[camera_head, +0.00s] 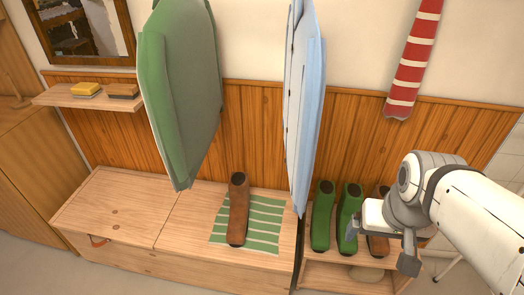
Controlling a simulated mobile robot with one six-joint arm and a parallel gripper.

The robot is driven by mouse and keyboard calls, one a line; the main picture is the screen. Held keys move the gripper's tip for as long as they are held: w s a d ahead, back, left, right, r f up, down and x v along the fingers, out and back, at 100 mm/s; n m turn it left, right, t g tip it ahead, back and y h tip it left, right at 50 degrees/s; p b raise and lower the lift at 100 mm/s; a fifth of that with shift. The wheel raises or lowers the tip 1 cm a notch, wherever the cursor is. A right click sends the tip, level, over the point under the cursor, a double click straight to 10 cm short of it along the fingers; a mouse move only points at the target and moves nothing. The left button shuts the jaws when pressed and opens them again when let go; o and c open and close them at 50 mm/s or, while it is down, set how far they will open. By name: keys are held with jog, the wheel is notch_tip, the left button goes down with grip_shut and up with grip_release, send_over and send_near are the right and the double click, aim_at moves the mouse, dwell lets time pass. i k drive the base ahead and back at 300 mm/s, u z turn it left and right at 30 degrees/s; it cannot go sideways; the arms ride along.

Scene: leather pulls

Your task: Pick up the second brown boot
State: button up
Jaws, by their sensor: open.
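One brown boot (237,212) stands on a green striped mat (264,222) on the wooden bench. Another brown boot (378,246) stands on the low rack at the right, beside two green boots. My gripper (382,245) is over this boot, open, with one finger to its left and one to its right in the picture. The gripper body hides the middle of the boot; its dark top and its toe still show. I cannot tell whether the fingers touch it.
Two green boots (321,216) (347,220) stand close left of my gripper. A green coat (180,85) and a light blue garment (305,110) hang above the bench. A red striped scarf (412,65) hangs at upper right. A wall shelf (75,98) holds brushes. The bench's left part is clear.

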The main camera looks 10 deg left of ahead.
aim_at(239, 192)
jog(key=u, duration=0.85)
jog(key=k, duration=1.25)
jog(key=u, duration=1.2)
jog(key=i, duration=0.65)
jog(key=z, duration=0.5)
jog(key=i, duration=1.3)
jog(key=z, duration=1.1)
jog(key=i, duration=0.5)
jog(key=z, duration=0.25)
jog(key=k, duration=0.85)
jog(key=z, duration=0.15)
jog(key=i, duration=0.65)
jog(key=z, duration=0.05)
